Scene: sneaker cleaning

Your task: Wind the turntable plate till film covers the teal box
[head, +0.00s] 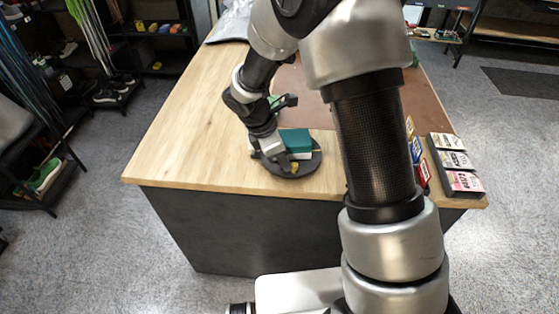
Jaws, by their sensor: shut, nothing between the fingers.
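A teal box (296,138) with a pale lower part sits on the dark round turntable plate (309,168) near the front edge of the wooden counter. I cannot make out film around the box at this size. My gripper (291,170) points down over the front left of the plate, its fingers shut, close to the box's left side. Whether the fingertips touch the plate cannot be told. My wrist hides the left part of the plate and box.
The wooden counter (185,130) is clear to the left. A brown mat (290,82) lies behind the plate. Small upright cards (415,150) and a rack of labelled packets (455,160) stand at the right edge. A grey bag (232,22) lies at the back.

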